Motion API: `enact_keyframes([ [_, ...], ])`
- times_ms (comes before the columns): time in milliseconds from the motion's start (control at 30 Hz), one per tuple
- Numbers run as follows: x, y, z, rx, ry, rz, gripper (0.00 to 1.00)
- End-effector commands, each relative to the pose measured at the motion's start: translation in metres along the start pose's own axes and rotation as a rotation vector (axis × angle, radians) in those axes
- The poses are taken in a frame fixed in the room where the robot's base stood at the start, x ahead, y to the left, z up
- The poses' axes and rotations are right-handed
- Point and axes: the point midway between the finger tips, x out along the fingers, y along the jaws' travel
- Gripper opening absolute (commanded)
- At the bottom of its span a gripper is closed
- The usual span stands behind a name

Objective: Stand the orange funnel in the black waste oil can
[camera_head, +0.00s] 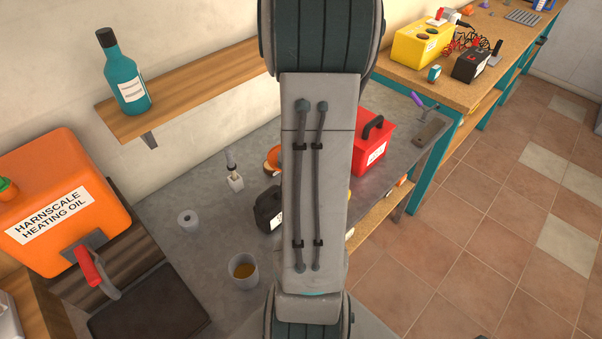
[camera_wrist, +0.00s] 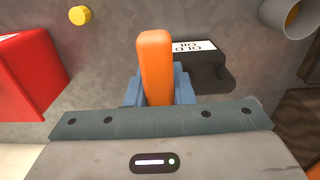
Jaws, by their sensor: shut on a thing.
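The orange funnel (camera_wrist: 155,65) is between the blue-grey jaws of my gripper (camera_wrist: 158,90) in the wrist view. My gripper is shut on it; only a narrow orange part shows, so its cone, spout and tilt cannot be told. The black waste oil can (camera_wrist: 205,68), with a white "OLD OIL" label, is just beyond and right of the funnel in that view. I cannot tell whether they touch. In the head view the can (camera_head: 267,211) stands on the grey bench, partly hidden by my arm, which also hides my gripper. A small orange patch (camera_head: 272,158) shows behind the can, unclear.
A red container (camera_head: 370,148) is right of my arm. A grey mug of brown liquid (camera_head: 243,271) stands left of the can. An orange heating oil tank (camera_head: 62,205) is at far left.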

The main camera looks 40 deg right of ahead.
Motion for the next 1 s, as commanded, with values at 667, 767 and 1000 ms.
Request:
enact_keyframes([
  [667,0.022,0.0,0.0,-0.001,0.0,-0.001,0.0],
  [767,0.025,0.0,0.0,-0.001,0.0,0.0,0.0],
  [1000,0.03,0.0,0.0,-0.001,0.0,0.0,0.3],
])
